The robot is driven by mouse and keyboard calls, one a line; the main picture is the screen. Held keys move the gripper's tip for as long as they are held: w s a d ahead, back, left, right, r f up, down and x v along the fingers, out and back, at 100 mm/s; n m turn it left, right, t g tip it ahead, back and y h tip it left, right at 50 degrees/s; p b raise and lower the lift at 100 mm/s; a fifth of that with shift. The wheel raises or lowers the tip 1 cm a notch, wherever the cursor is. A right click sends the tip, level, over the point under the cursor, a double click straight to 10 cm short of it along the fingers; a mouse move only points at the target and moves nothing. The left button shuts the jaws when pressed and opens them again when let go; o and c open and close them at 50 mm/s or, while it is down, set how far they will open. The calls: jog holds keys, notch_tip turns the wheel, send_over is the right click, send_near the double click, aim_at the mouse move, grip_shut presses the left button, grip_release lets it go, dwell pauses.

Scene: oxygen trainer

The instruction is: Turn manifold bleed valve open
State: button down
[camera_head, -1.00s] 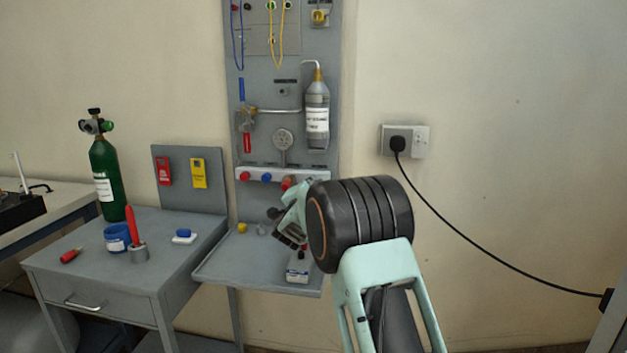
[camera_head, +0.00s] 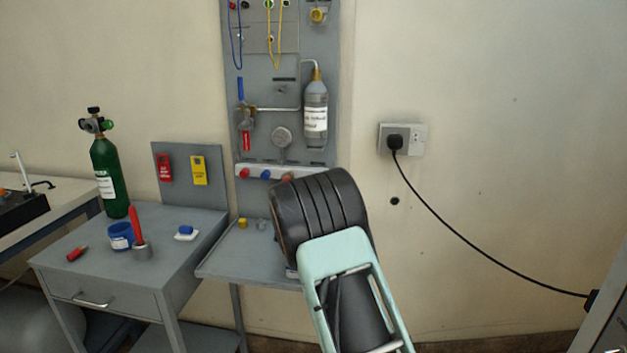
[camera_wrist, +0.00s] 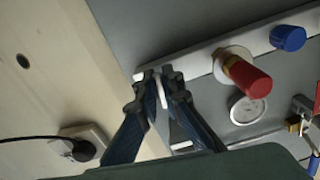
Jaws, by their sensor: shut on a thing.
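The white manifold bar (camera_head: 252,170) is mounted across the lower grey panel, its right end hidden behind my arm. In the wrist view the manifold (camera_wrist: 203,62) runs diagonally, with a red knob (camera_wrist: 247,76) and a blue knob (camera_wrist: 288,38). My gripper (camera_wrist: 157,82) is at the manifold's end, beyond the red knob. Its fingers are closed around a small pale piece that appears to be the manifold bleed valve (camera_wrist: 151,97); its turn angle is hard to tell. In the head view my arm hides the gripper and the valve.
A round gauge (camera_wrist: 247,109) is close by on the panel. The grey shelf (camera_head: 235,262) is below the manifold, partly behind my arm. A grey bottle (camera_head: 316,108) hangs above. The wall socket (camera_head: 403,139) with its black cord is to the right, amid mostly bare wall.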

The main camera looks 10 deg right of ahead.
jog(key=shift+n, duration=0.6)
jog(key=c, duration=2.1)
grip_release()
jog(key=shift+s, duration=0.1)
jog(key=v, duration=1.2)
jog(key=shift+r, duration=0.1)
